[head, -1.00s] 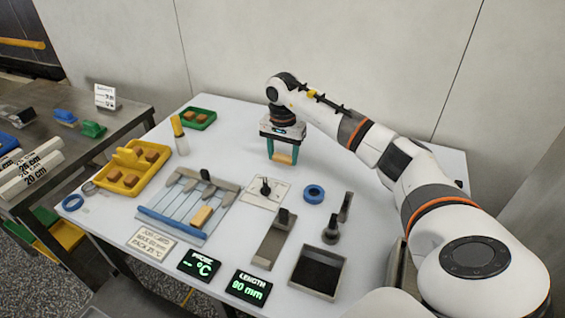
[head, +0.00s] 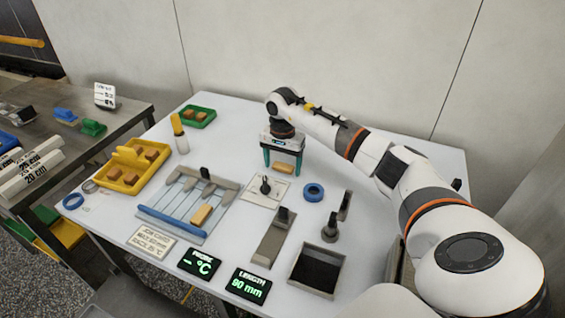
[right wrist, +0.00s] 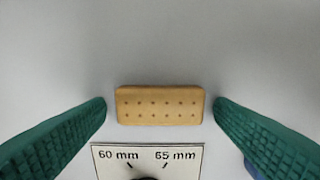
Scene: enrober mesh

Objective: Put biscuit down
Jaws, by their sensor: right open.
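A rectangular tan biscuit (head: 284,169) lies on the white table top (head: 335,160), behind the gauge card. My right gripper (head: 283,165) is above it, pointing down, with its teal fingers apart on either side. In the right wrist view the biscuit (right wrist: 160,106) lies flat between the open fingers (right wrist: 160,110), with a gap on both sides. A second biscuit (head: 201,215) lies on the slatted rack (head: 165,222) with the blue front bar. My left gripper is not in view.
A gauge card (head: 268,190) marked 60 mm and 65 mm lies just in front of the biscuit. A yellow tray (head: 104,181) and a green tray (head: 211,119) stand at left. The table is clear behind the gripper.

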